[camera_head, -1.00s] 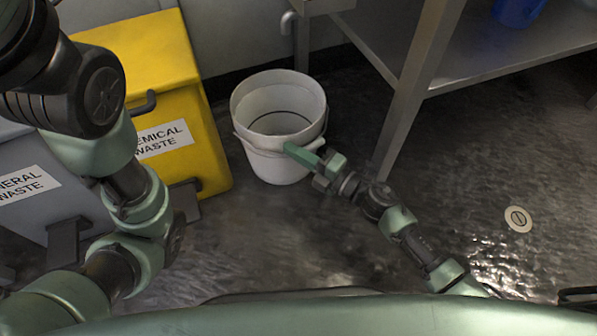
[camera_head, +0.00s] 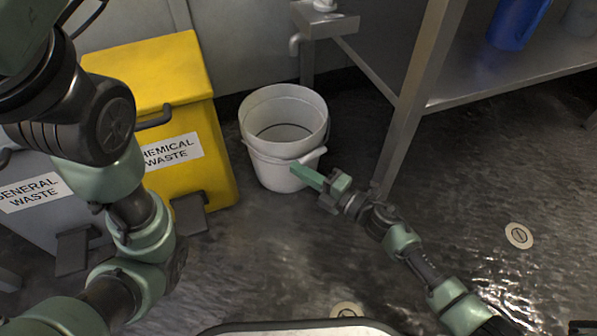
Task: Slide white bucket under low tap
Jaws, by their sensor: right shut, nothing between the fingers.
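The white bucket (camera_head: 272,168) stands upright on the wet dark floor, empty as far as I see, its handle hanging at the front. The low tap (camera_head: 295,42) is a small grey spout on the wall side behind the bucket; the bucket stands in front of it. My right gripper (camera_head: 306,177) is shut and empty. Its green fingers overlap the bucket's lower right side, below the rim and handle; I cannot tell whether they touch. My left arm comes in at the left, but its gripper is out of view.
A yellow chemical waste bin (camera_head: 219,150) stands close left of the bucket, with a grey general waste bin (camera_head: 60,215) beyond it. A steel table leg (camera_head: 408,110) rises right of the bucket. A floor drain (camera_head: 519,236) lies right; open floor lies in front.

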